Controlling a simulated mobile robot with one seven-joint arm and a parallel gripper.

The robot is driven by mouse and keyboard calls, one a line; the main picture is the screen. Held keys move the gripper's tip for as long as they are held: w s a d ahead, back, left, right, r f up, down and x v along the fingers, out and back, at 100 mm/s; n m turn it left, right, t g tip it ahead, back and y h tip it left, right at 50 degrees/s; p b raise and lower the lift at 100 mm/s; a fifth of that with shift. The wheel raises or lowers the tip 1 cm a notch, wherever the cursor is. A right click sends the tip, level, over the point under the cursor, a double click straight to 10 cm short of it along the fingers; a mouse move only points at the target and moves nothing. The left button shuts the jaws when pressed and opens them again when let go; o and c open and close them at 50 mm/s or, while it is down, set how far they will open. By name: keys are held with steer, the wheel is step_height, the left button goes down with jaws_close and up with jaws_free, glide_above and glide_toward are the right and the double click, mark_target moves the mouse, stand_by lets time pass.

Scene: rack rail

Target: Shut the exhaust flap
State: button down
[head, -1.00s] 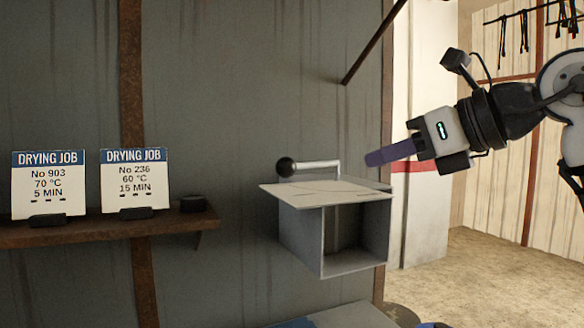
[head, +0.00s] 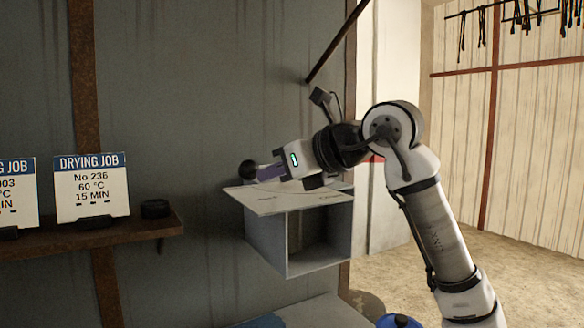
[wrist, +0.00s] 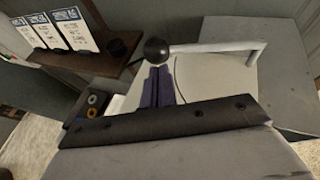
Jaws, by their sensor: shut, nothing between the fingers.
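The exhaust flap (head: 275,200) is a pale plate lying roughly level over the top of a grey box duct (head: 266,241) on the wall. The duct's front is open and its dark inside shows. A lever with a black ball knob (head: 249,169) stands above the flap; its pale rod (wrist: 215,46) shows in the wrist view. My gripper (head: 262,173) is shut and empty, its purple fingers above the flap and pointing at the knob. In the wrist view the fingertips (wrist: 158,70) are right by the knob (wrist: 156,49); I cannot tell whether they touch.
A dark rod (head: 338,42) slants above the duct. A pale surface lies below the duct. Open floor (head: 520,225) is at the right.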

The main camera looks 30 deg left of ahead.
mark_target(256, 170)
steer(key=shift+a, duration=0.2)
steer(key=shift+a+m+t+b, duration=0.45)
steer(key=shift+a+m+t, duration=0.15)
steer(key=shift+a+t, duration=0.2)
steer(key=shift+w+a, duration=0.1)
steer(key=shift+a, duration=0.55)
steer(key=shift+d, duration=0.1)
